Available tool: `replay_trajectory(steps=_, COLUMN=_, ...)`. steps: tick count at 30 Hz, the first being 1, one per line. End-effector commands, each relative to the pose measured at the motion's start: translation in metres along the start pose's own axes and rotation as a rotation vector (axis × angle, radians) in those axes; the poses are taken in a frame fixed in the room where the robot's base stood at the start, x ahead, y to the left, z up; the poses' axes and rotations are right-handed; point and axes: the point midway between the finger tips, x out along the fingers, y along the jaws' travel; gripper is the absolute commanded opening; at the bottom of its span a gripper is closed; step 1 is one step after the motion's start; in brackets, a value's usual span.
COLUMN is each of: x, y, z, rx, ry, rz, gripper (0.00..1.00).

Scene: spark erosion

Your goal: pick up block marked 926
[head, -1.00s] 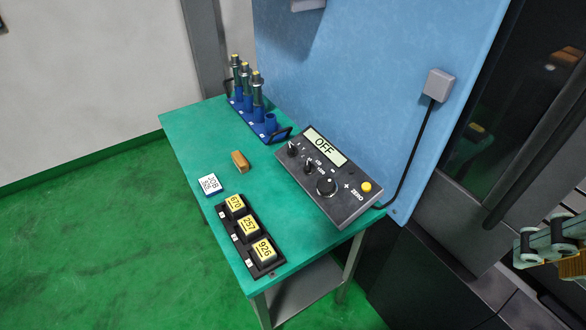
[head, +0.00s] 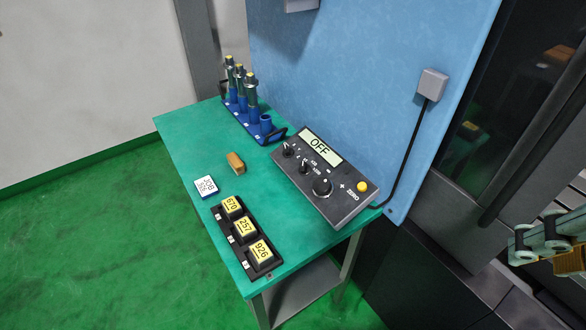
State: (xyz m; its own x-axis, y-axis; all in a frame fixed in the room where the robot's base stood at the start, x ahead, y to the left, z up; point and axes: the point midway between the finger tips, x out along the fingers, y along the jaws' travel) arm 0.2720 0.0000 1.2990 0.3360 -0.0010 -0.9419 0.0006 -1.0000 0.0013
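The block marked 926 (head: 261,253) has a yellow top label and sits in the near slot of a black tray (head: 273,271) on the green table. The blocks marked 257 (head: 243,227) and 670 (head: 231,206) sit in the other slots of the same tray, in a row behind it. Part of my gripper (head: 540,250) shows at the right edge of the head view, far to the right of the tray and apart from the table. Its fingertips cannot be made out clearly, so its opening is unclear.
A control box (head: 325,178) reading OFF lies on the table (head: 195,140). A blue rack (head: 243,122) with upright tools stands at the back. A small tan block (head: 236,163) and a white JOB card (head: 206,187) lie left of the box. A blue panel (head: 370,80) rises behind.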

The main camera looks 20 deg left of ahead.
Motion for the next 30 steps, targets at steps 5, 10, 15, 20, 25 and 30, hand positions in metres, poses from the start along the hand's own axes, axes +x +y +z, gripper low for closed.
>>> replay_trajectory(steps=5, x=0.000, y=0.000, z=0.000, rx=0.000, ry=0.000, rz=0.000, gripper=0.40)
replay_trajectory(steps=10, x=0.000, y=0.000, z=0.000, rx=0.000, ry=0.000, rz=0.000, gripper=0.41)
replay_trajectory(steps=15, x=0.000, y=0.000, z=-0.001, rx=-0.001, ry=0.000, rz=0.000, gripper=0.41)
replay_trajectory(steps=20, x=-0.002, y=0.001, z=-0.008, rx=-0.009, ry=0.001, rz=0.004, gripper=0.41)
replay_trajectory(steps=25, x=-0.005, y=0.002, z=-0.028, rx=-0.031, ry=0.005, rz=0.016, gripper=0.41)
replay_trajectory(steps=30, x=-0.009, y=0.003, z=-0.060, rx=-0.069, ry=0.012, rz=0.033, gripper=0.41)
